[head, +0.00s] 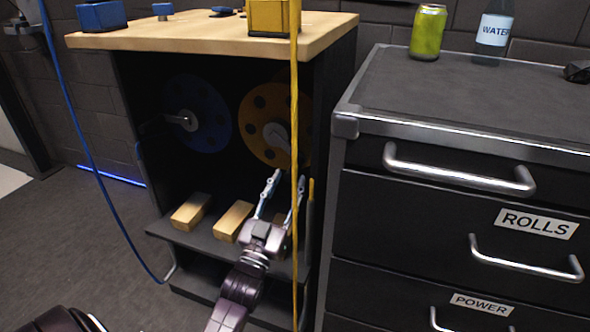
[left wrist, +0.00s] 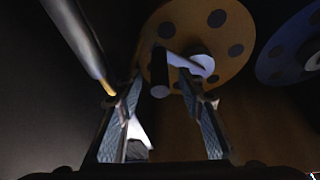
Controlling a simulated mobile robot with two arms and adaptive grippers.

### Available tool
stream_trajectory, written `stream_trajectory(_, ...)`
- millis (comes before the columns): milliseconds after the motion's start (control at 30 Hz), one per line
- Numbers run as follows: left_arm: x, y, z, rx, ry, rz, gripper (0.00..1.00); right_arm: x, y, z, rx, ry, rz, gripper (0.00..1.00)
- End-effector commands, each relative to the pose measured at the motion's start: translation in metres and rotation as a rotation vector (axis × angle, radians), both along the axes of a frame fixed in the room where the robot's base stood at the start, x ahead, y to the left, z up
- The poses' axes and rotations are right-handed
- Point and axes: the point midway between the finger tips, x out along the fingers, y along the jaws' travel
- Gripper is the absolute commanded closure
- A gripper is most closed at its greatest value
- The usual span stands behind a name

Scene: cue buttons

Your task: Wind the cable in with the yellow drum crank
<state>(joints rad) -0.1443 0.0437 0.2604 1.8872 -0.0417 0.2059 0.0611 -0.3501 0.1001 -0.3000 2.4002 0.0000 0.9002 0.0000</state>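The yellow drum (head: 262,103) is mounted inside the dark cabinet, with its grey crank (head: 276,133) on the face. In the left wrist view the yellow drum (left wrist: 232,45) fills the top middle, and the crank's handle (left wrist: 159,78) points towards me. The yellow cable (head: 294,110) hangs straight down in front of the cabinet, crossing before my gripper in the head view. My left gripper (head: 287,177) is open below the drum. In the wrist view its fingers (left wrist: 162,80) stand on either side of the crank handle, apparently not closed on it. My right gripper is out of view.
A blue drum (head: 200,110) sits beside the yellow one, with a blue cable (head: 85,150) at left. Wooden blocks (head: 190,211) lie on the shelf below. A drawer unit (head: 400,215) stands close at right. A grey rod (left wrist: 78,42) is near my fingers.

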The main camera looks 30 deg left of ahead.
Motion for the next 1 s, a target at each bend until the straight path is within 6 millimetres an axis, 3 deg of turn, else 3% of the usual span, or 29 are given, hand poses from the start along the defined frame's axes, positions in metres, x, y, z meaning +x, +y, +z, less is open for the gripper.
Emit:
stream_trajectory(300, 0.036, 0.007, 0.015, 0.001, -0.002, -0.001, 0.64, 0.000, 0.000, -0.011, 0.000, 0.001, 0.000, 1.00)
stream_trajectory(700, 0.042, 0.009, 0.018, 0.000, 0.000, -0.001, 0.64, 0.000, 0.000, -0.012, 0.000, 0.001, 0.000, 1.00)
stream_trajectory(1000, 0.042, 0.008, 0.018, 0.000, 0.000, -0.001, 0.97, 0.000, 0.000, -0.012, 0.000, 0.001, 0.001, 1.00)
